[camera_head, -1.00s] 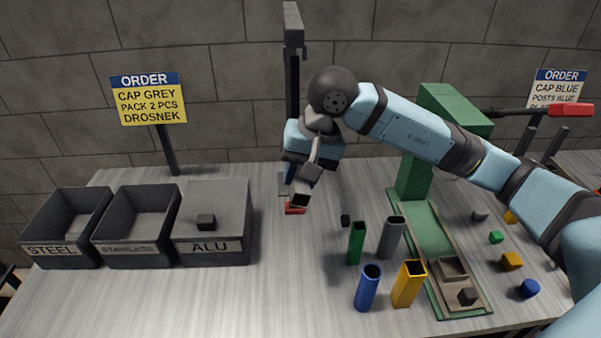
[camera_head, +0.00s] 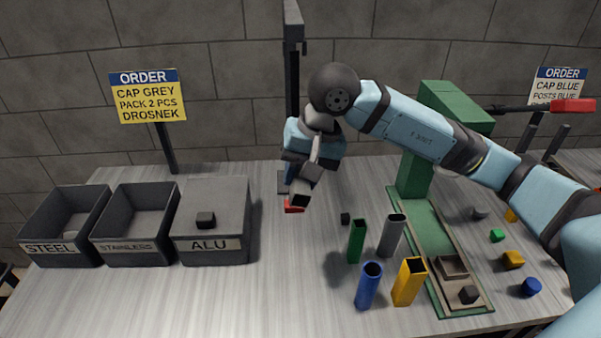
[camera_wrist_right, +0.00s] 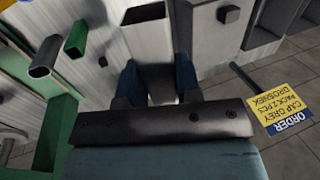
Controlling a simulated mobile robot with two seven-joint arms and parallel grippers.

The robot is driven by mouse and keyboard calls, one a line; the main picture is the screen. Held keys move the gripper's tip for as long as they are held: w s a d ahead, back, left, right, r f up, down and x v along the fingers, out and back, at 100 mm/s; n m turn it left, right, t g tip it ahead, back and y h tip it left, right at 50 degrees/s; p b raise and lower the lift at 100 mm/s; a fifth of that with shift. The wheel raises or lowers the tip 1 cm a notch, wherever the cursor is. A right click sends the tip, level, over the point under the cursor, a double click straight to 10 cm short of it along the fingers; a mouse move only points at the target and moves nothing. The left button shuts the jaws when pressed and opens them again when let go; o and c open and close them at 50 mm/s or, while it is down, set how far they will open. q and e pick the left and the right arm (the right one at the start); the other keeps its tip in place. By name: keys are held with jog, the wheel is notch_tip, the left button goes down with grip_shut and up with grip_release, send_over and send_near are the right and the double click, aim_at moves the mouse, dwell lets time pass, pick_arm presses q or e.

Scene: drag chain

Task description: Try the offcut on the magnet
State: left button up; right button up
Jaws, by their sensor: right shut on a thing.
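My right gripper (camera_head: 301,194) is low over the table beside the foot of the dark post (camera_head: 291,90). A small grey piece seems to be at its tips, which fits the offcut, but its outline merges with the jaws. A red piece (camera_head: 293,208), possibly the magnet, shows just below the tips. I cannot tell whether they touch. My left gripper is out of view.
Bins marked STEEL (camera_head: 50,248), STAINLESS (camera_head: 126,248) and ALU (camera_head: 209,245) stand at left; a dark block (camera_head: 206,220) is on ALU. Green (camera_head: 356,242), grey (camera_head: 392,235), blue (camera_head: 369,287) and yellow (camera_head: 409,283) tubes stand at centre right. The front left table is clear.

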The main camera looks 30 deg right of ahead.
aim_at(303, 194)
jog(key=shift+s+a+b, duration=0.15)
jog(key=shift+s+b, duration=0.15)
dwell(0.7)
jog(key=shift+s+a+r+b, duration=0.1)
jog(key=shift+s+a+b, duration=0.2)
jog(key=shift+s+b, duration=0.25)
dwell(1.2)
jog(key=shift+s, duration=0.15)
dwell(0.4)
jog(key=shift+s+a+r+b, duration=0.1)
jog(key=shift+s+a+b, duration=0.25)
jog(key=shift+s+b, duration=0.25)
jog(key=shift+s+a+r+b, duration=0.1)
jog(key=shift+s+a+b, duration=0.3)
jog(key=shift+s, duration=0.3)
dwell(2.3)
jog(key=shift+s, duration=0.1)
jog(key=s+a+b, duration=0.2)
jog(key=s+a, duration=0.2)
jog(key=s, duration=0.4)
jog(key=shift+s, duration=0.4)
dwell(0.6)
